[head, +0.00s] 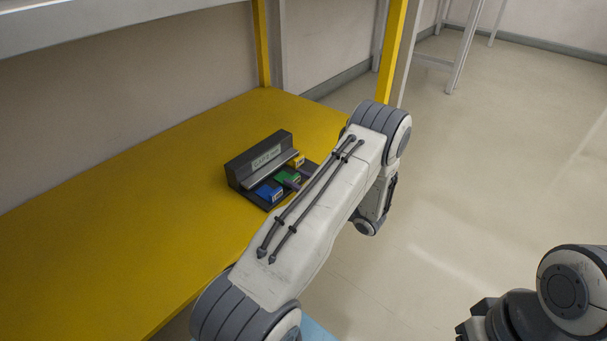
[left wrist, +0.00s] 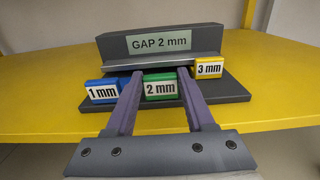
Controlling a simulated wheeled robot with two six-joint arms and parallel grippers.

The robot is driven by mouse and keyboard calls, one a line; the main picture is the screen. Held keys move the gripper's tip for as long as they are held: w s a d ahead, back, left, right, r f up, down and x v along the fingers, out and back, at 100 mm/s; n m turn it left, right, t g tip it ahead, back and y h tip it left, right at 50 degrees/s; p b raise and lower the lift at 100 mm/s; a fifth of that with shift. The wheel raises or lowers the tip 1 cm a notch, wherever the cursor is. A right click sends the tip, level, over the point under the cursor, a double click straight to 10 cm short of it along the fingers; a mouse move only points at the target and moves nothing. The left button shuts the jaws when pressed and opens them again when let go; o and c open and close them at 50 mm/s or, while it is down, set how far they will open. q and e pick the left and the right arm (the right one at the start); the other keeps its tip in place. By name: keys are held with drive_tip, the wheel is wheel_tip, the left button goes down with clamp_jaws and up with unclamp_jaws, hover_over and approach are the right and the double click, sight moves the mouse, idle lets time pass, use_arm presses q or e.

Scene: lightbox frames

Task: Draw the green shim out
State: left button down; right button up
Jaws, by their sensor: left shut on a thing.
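The green shim (left wrist: 160,90), marked 2 mm, sits between the two purple fingers of my left gripper (left wrist: 160,76) in the left wrist view. The fingers are shut on its sides. It also shows in the head view (head: 285,176), partly covered by the gripper. It lies low on the dark base of the gauge block (left wrist: 105,48), in front of the light bar (left wrist: 160,60). Whether its back end is inside the gap under the bar cannot be seen. The block carries a label (left wrist: 158,43) reading GAP 2 mm.
A blue shim (left wrist: 102,91) marked 1 mm is left of the green one, and a yellow shim (left wrist: 209,68) marked 3 mm is to the right. The gauge stands near the edge of the yellow shelf (head: 130,230). The shelf to its left is clear.

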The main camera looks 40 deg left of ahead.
use_arm(q)
drive_tip(key=shift+c, duration=1.2)
unclamp_jaws()
drive_tip(key=shift+d, duration=0.2)
drive_tip(key=shift+d+p, duration=0.3)
drive_tip(key=shift+d, duration=0.05)
drive_tip(key=d+p, duration=0.4)
drive_tip(key=d, duration=0.5)
drive_tip(key=shift+d, duration=0.35)
